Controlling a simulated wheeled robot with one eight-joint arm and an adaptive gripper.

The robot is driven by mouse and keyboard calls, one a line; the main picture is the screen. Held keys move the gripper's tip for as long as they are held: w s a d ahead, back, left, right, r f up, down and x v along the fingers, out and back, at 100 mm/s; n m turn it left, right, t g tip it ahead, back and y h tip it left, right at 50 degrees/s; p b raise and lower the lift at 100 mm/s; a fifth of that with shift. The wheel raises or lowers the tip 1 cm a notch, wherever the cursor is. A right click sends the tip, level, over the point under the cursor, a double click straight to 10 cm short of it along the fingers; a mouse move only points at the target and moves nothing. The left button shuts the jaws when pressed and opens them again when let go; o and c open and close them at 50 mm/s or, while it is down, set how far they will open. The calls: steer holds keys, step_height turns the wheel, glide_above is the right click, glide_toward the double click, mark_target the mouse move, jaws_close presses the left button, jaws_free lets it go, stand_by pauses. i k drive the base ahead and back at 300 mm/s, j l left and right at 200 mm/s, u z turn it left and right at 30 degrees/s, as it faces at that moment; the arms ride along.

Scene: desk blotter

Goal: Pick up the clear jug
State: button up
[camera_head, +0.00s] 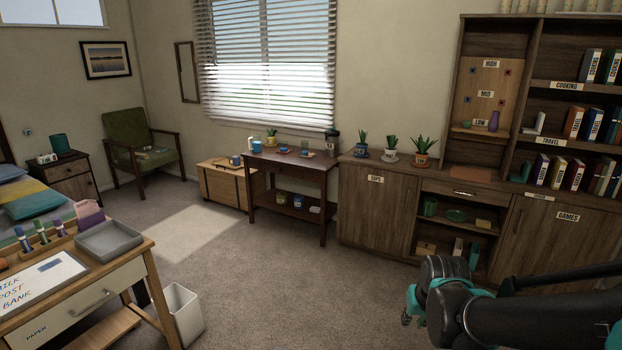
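I cannot make out a clear jug in this view. A mauve container (90,214) stands at the back of the desk (110,275) on the left; its exact kind is hard to tell. A dark cup-like thing (332,143) stands at the right end of the small side table (291,163). My gripper (409,305) is at the lower right, over the carpet and far from both. Only small dark and teal parts of it show beside my arm, so its opening is hidden.
A grey tray (108,241) and a blotter (40,285) lie on the desk. A white bin (183,312) stands beside it. Cabinets (374,205) and shelves (572,100) line the back right. The carpet (270,270) in the middle is clear.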

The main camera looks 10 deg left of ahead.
mark_target(255, 142)
steer(key=i+j+u, duration=0.3)
steer(key=i, duration=0.8)
steer(key=i+u, duration=0.35)
steer(key=i, duration=1.7)
steer(key=i+z, duration=0.1)
steer(key=i, duration=0.9)
steer(key=i+j, duration=0.2)
steer(key=i, duration=0.85)
